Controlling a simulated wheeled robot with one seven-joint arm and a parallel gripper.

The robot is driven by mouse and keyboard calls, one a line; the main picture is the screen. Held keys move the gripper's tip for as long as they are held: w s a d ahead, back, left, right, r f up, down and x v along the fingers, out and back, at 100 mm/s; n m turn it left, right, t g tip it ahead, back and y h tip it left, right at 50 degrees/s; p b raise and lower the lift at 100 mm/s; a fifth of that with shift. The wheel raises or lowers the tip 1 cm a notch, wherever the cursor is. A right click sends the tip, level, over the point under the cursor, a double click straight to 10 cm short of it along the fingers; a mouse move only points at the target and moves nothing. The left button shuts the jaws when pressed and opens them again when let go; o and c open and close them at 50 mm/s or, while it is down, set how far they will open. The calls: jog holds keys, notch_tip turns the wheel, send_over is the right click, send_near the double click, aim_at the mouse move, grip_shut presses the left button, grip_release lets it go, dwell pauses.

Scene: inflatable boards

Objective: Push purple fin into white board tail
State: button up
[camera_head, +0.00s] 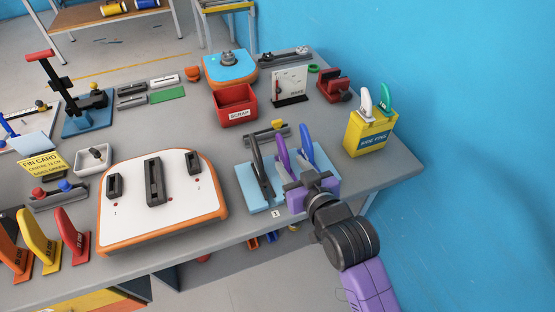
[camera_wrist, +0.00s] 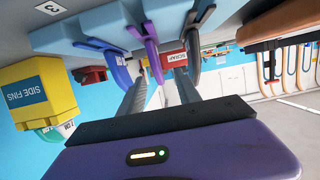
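The purple fin (camera_head: 282,156) stands upright in a light-blue rack (camera_head: 254,190), between a dark fin (camera_head: 262,168) and a blue fin (camera_head: 306,146). My gripper (camera_head: 297,178) is at the rack's front right, close to the purple fin. In the wrist view, the fingers of my gripper (camera_wrist: 160,78) are apart with nothing between them; the purple fin (camera_wrist: 152,44) shows near their tips. I cannot tell whether they touch it. The white board tail (camera_head: 135,188), with an orange edge, lies left of the rack. It has a long black centre slot box (camera_head: 155,182) and two smaller side boxes.
A yellow side-fins box (camera_head: 370,134) stands right of the rack, near the table edge. A red scrap bin (camera_head: 235,106) and a white card stand (camera_head: 290,86) are behind. Orange, yellow and red fins (camera_head: 70,236) stand at the left front. Grey table is bare between board and rack.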

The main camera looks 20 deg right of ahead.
aim_at(284, 159)
jog(key=shift+s+f+g, duration=0.25)
jog(key=shift+f+g, duration=0.05)
jog(key=shift+f, duration=0.4)
jog(key=shift+w+f, duration=0.1)
jog(key=shift+f, duration=0.15)
jog(key=shift+d+p+x, duration=0.15)
jog(key=shift+p+x, duration=0.1)
jog(key=shift+x, duration=1.6)
jog(key=shift+d+p+x, duration=0.15)
jog(key=shift+p+x, duration=0.1)
jog(key=shift+x, duration=1.6)
grip_shut()
